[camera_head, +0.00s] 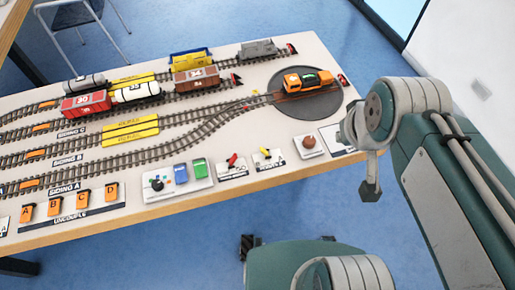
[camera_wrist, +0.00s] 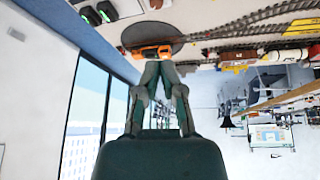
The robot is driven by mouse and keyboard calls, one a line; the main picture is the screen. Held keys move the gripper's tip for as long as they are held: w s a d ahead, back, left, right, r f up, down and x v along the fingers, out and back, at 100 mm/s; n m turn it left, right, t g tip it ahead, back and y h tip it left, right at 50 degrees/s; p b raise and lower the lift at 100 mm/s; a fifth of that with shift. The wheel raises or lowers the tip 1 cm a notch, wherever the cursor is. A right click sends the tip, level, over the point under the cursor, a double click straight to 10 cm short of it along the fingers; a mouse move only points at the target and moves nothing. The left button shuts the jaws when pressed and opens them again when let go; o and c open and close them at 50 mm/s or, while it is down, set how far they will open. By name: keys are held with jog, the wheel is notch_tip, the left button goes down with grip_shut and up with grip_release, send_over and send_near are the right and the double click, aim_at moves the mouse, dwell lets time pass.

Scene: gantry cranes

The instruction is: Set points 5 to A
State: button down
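Two small levers stand on white plates at the table's front edge: a red one (camera_head: 232,160) and a yellow one (camera_head: 265,153). The print on their plates is too small to read, so I cannot tell which is points 5. My gripper (camera_head: 370,190) hangs in the air to the right of the levers, beyond the table's front right corner, touching nothing. In the wrist view my gripper (camera_wrist: 160,66) has its fingertips drawn together with nothing between them. The levers are not clear in the wrist view.
An orange locomotive (camera_head: 305,80) sits on the dark turntable (camera_head: 318,104). A brown round knob (camera_head: 309,142), a control box with blue and green parts (camera_head: 180,176) and several orange uncouple switches (camera_head: 55,209) line the front edge. Wagons stand on the tracks behind.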

jog(key=w+a+f+n+g, duration=0.1)
jog(key=w+a+f+n, duration=0.25)
jog(key=w+n, duration=0.2)
jog(key=n+g+h, duration=0.2)
jog(key=n+g, duration=0.2)
jog(key=n, duration=1.1)
send_over(246, 160)
jog(key=a, duration=0.2)
notch_tip(246, 160, down, 18)
jog(key=shift+s, duration=0.3)
jog(key=shift+d, duration=0.1)
jog(key=f, duration=0.3)
jog(key=d+f, duration=0.1)
jog(key=f, duration=0.6)
jog(key=shift+w+d, duration=0.2)
jog(key=d+r, duration=0.1)
jog(key=w+d, duration=0.1)
jog(key=shift+d+r, duration=0.35)
jog(key=shift+r, duration=0.05)
jog(key=shift+d+r, duration=0.15)
jog(key=shift+d, duration=0.2)
